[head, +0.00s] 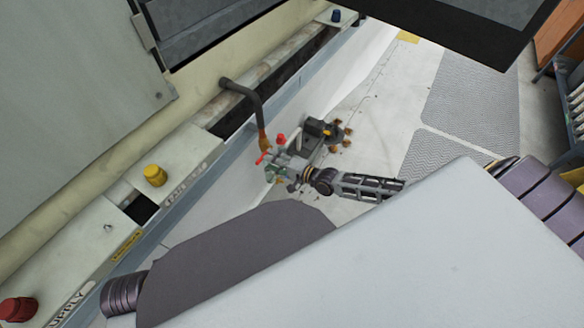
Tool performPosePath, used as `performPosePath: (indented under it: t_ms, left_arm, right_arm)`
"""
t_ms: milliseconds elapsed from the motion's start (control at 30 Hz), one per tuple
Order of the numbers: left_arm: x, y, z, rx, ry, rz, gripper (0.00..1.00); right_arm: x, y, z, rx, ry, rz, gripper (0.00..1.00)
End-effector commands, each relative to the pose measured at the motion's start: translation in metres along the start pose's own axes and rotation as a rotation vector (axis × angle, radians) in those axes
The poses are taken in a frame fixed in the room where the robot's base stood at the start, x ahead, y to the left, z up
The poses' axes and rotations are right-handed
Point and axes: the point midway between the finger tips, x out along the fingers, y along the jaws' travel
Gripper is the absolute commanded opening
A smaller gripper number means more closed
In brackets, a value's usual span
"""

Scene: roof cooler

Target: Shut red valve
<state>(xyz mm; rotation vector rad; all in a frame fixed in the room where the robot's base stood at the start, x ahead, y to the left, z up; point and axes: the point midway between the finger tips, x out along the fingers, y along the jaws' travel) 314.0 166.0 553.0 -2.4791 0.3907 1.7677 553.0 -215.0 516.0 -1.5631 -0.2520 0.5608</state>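A small red valve handle (262,158) shows in the head view, left of centre, just below the copper-coloured end of a dark bent pipe (256,108). A red knob (281,138) stands close to its upper right. My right gripper (292,182) reaches in from the right, with its tip close to the greenish fitting (276,172) below the red handle. Whether it touches the fitting or handle is unclear. Its fingers are too small and overlapped to tell if they are open.
A black and orange part (318,129) with brown pieces (342,136) lies just beyond. A pale ledge carries a yellow knob (155,175), a large red knob (18,309) and a blue knob (336,16). Grey grating (470,95) covers the floor at right.

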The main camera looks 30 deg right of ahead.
Motion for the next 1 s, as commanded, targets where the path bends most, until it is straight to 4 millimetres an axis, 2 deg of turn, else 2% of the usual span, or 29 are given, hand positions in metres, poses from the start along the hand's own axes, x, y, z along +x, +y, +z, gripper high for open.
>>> performPosePath:
  t_ms: [700,1000]
  left_arm:
    - [0.000,0.000,0.000,0.000,0.000,0.000,0.00]
    - [0.000,0.000,0.000,0.000,0.000,0.000,0.00]
  right_arm:
    - [-0.061,0.001,0.000,0.000,0.000,0.003,0.34]
    - [-0.078,0.001,0.000,0.000,0.000,0.002,0.34]
